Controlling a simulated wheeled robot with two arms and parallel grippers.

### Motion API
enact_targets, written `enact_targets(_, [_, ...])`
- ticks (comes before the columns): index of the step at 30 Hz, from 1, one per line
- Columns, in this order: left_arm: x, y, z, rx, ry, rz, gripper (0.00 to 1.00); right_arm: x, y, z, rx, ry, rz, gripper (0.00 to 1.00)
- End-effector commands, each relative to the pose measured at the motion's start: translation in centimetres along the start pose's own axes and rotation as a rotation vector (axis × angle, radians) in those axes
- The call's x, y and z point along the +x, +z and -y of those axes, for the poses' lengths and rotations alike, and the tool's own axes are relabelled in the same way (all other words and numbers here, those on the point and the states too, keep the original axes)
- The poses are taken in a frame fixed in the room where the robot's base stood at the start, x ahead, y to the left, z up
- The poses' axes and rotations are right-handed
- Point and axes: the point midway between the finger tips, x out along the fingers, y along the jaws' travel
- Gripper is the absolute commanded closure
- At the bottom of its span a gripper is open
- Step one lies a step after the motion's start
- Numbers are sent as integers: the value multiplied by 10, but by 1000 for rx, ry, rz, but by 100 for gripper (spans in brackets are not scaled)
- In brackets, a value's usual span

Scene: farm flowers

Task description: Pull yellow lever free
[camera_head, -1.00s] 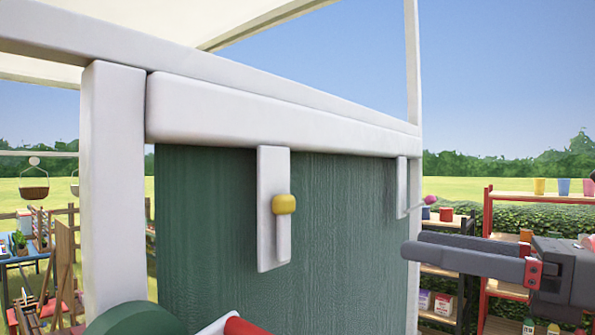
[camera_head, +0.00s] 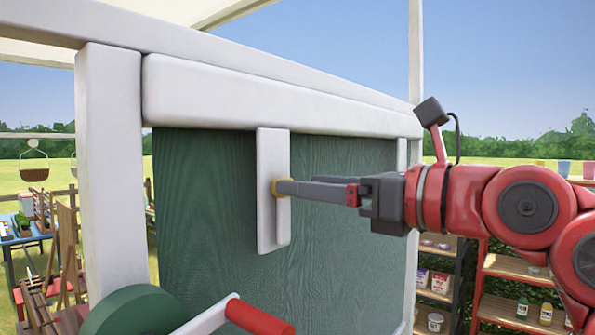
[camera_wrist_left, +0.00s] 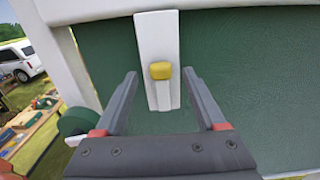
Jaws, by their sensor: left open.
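The yellow lever (camera_wrist_left: 160,70) is a small knob on a white upright strip (camera_head: 268,230) fixed to a green panel (camera_head: 210,200). In the head view my left gripper (camera_head: 278,187) reaches the knob from the right, and its fingers hide most of the yellow. In the left wrist view my gripper (camera_wrist_left: 160,76) is open, with one finger on each side of the knob and gaps between. The knob lies near fingertip level; I cannot tell how deep it sits between them. My right gripper is not in view.
A white beam (camera_head: 260,98) runs above the panel, with a white post (camera_head: 110,170) at left. A green wheel (camera_head: 132,312) with a red-handled crank (camera_head: 258,317) stands low in front. Shelves (camera_head: 520,268) with goods stand at right.

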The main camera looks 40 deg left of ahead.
Motion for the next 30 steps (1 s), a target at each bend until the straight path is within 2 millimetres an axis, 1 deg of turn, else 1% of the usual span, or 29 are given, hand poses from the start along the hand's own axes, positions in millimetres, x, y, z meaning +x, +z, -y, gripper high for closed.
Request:
enact_targets(1, [8, 3, 0, 0, 4, -2, 28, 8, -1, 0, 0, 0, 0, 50])
enact_targets(3, [17, 3, 0, -1, 2, -2, 28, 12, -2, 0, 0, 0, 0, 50])
enact_targets(6, [24, 2, 0, 0, 1, 0, 28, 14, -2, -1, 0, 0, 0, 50])
enact_targets(10, [29, 0, 1, 1, 1, 2, 28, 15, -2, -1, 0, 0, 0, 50])
enact_targets(17, [29, 0, 1, 1, 0, 1, 28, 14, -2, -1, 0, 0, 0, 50])
enact_targets(21, [29, 0, 0, 1, 0, 1, 53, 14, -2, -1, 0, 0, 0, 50])
enact_targets(23, [29, 0, 0, 0, 0, 1, 64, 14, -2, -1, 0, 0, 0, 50])
enact_targets(24, [29, 0, 0, 1, 0, 1, 71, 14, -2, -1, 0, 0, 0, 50])
enact_targets(26, [29, 0, 0, 1, 0, 1, 82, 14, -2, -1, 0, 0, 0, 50])
enact_targets(27, [29, 0, 0, 0, 0, 0, 89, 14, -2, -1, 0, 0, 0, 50])
enact_targets(29, [29, 0, 0, 0, 0, 0, 100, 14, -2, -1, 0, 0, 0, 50])
enact_targets(30, [29, 0, 0, 0, 0, 0, 100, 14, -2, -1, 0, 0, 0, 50])
